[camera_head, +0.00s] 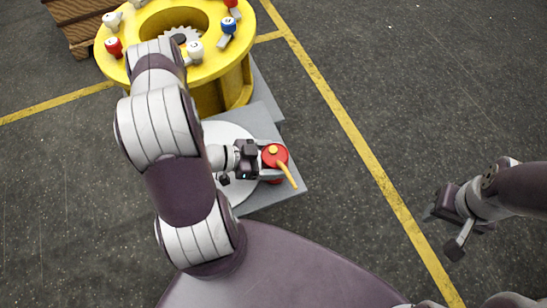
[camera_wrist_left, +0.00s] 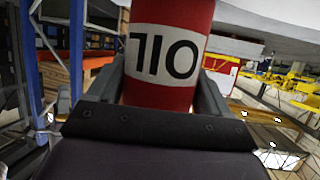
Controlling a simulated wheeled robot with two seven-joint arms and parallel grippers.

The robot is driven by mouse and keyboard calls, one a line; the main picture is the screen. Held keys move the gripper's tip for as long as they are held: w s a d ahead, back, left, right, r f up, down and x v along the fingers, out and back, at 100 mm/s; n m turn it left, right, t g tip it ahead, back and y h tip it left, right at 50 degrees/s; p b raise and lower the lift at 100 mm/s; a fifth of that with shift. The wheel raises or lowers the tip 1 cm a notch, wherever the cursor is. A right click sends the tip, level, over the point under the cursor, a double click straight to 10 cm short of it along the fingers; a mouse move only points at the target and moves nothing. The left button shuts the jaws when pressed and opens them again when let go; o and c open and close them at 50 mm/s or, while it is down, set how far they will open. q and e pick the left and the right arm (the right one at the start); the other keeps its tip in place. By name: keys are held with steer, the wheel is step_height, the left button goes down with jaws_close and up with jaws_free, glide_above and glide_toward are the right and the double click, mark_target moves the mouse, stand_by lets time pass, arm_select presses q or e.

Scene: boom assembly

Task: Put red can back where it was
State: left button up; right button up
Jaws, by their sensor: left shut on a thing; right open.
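In the left wrist view the can (camera_wrist_left: 168,90) is upright between the fingers, with a white label reading "OIL" upside down. My left gripper (camera_head: 272,160) is shut on the can, over the right part of a grey plate (camera_head: 285,193) with a white disc. I cannot tell whether the can touches the plate. My right gripper (camera_head: 447,229) is open and empty over the floor at the right. The can's underside is hidden.
A wooden crate (camera_head: 78,30) stands at the top left. Yellow lines mark the floor, which is clear at the right.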

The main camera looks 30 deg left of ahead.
arm_select(q)
steer(key=shift+f, duration=0.25)
steer(key=o, duration=1.3)
steer(key=shift+r, duration=0.1)
